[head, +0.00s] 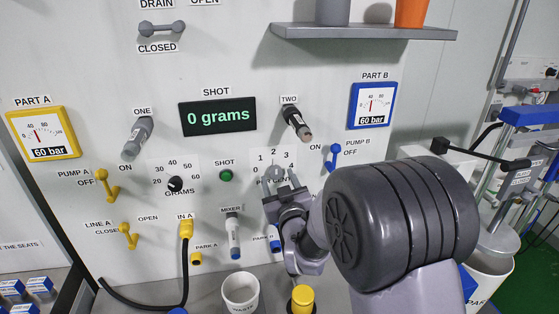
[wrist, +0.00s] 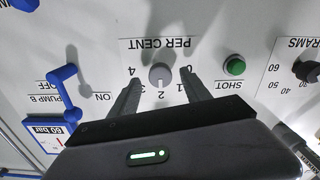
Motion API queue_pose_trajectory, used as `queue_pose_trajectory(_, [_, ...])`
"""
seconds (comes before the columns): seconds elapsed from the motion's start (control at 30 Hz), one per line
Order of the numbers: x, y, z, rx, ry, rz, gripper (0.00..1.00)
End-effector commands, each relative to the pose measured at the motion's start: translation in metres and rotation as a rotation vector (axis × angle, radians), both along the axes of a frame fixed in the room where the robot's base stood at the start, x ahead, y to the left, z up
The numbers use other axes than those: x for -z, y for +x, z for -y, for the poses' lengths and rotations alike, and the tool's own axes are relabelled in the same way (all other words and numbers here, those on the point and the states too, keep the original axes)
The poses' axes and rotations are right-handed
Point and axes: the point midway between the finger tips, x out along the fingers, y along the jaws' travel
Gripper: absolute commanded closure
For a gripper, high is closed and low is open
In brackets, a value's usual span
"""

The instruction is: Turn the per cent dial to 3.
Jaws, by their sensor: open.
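The per cent dial (head: 276,171) is a small grey knob on the white panel, with the numbers 0 to 4 around it. In the wrist view the dial (wrist: 160,75) appears upside down, and its pale mark seems to point at the 2. My gripper (head: 279,180) is in front of the dial, open. In the wrist view my gripper (wrist: 162,82) has one finger on each side of the knob, with gaps visible. Whether the fingertips reach around the knob is hard to tell.
The green shot button (head: 226,175) and the black grams dial (head: 175,184) lie left of the dial. The blue pump B lever (head: 334,155) is to its right. A waste cup (head: 240,292) stands below. The display reads 0 grams.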

Motion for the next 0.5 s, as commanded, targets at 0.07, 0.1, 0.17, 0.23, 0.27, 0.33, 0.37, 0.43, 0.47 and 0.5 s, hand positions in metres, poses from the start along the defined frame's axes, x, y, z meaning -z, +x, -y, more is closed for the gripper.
queue_pose_trajectory(0.07, [-0.003, 0.010, -0.003, 0.000, 0.000, -0.001, 0.44])
queue_pose_trajectory(0.1, [-0.002, 0.014, -0.004, 0.000, 0.001, -0.001, 0.44])
queue_pose_trajectory(0.17, [-0.001, 0.017, -0.005, 0.000, 0.001, -0.001, 0.44])
queue_pose_trajectory(0.23, [0.001, 0.019, -0.005, 0.000, 0.001, -0.001, 0.44])
queue_pose_trajectory(0.27, [0.001, 0.019, -0.005, 0.000, 0.001, -0.001, 0.44])
queue_pose_trajectory(0.33, [0.002, 0.020, -0.005, 0.000, 0.001, -0.001, 0.44])
queue_pose_trajectory(0.37, [0.002, 0.019, -0.005, 0.000, 0.001, -0.001, 0.44])
queue_pose_trajectory(0.43, [0.002, 0.019, -0.005, 0.000, 0.001, -0.001, 0.44])
queue_pose_trajectory(0.47, [0.002, 0.019, -0.005, 0.000, 0.001, -0.001, 0.48])
queue_pose_trajectory(0.5, [0.001, 0.019, -0.005, 0.000, 0.001, -0.001, 0.56])
